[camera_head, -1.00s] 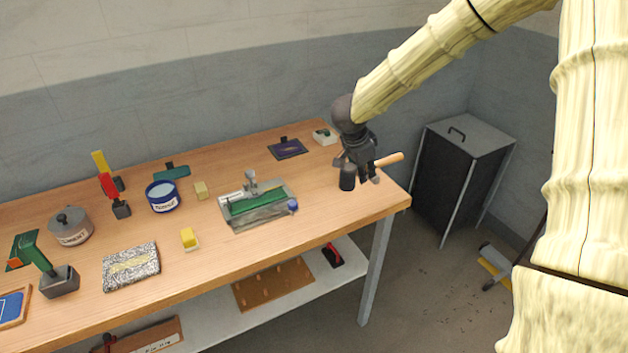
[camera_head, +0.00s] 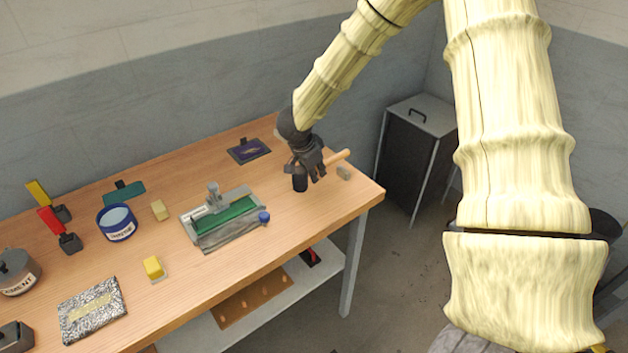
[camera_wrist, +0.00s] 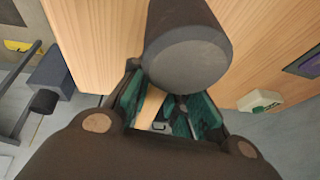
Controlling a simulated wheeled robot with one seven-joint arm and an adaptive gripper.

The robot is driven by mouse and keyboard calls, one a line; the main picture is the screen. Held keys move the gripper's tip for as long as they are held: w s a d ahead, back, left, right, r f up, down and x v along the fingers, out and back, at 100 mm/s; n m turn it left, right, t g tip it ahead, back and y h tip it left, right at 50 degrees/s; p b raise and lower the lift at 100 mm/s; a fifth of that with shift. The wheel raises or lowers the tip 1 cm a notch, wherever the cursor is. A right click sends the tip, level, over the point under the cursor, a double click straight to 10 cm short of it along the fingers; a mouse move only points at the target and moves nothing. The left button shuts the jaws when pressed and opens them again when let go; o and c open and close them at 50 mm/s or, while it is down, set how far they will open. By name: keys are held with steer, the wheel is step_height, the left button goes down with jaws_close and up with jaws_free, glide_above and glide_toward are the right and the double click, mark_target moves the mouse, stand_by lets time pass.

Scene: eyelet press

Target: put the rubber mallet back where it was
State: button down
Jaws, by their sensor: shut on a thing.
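The rubber mallet has a black cylindrical head (camera_head: 300,183) and a light wooden handle (camera_head: 339,158). My gripper (camera_head: 311,168) is shut on the mallet near the right end of the workbench (camera_head: 345,199). The handle points right and slightly up in the head view, and the head is on the left. In the wrist view the mallet head (camera_wrist: 190,55) fills the upper middle, in front of my gripper's green-padded fingers (camera_wrist: 168,105). The grasped part is mostly hidden. I cannot tell whether the head touches the bench top.
A small grey-beige block (camera_head: 343,173) lies just right of the mallet. A green and grey press (camera_head: 225,215) with a blue knob stands left of it. A dark cabinet (camera_head: 414,150) stands beyond the bench. The bench's front right is clear.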

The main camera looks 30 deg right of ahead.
steer(key=shift+s+d+f, duration=0.1)
steer(key=shift+s+f, duration=0.25)
steer(key=shift+s, duration=0.25)
steer(key=shift+w+f+p, duration=0.15)
steer(key=shift+f, duration=0.6)
steer(key=shift+w+f+p, duration=0.15)
steer(key=shift+f, duration=0.6)
steer(key=shift+s+r, duration=0.15)
steer(key=shift+s, duration=0.05)
steer(key=c, duration=1.3)
jaws_free()
steer(key=shift+w+f, duration=0.1)
steer(key=shift+f, duration=0.1)
steer(key=shift+c, duration=0.2)
steer(key=shift+r, duration=0.15)
steer(key=b+v, duration=0.1)
steer(key=v, duration=1.1)
steer(key=shift+b, duration=0.3)
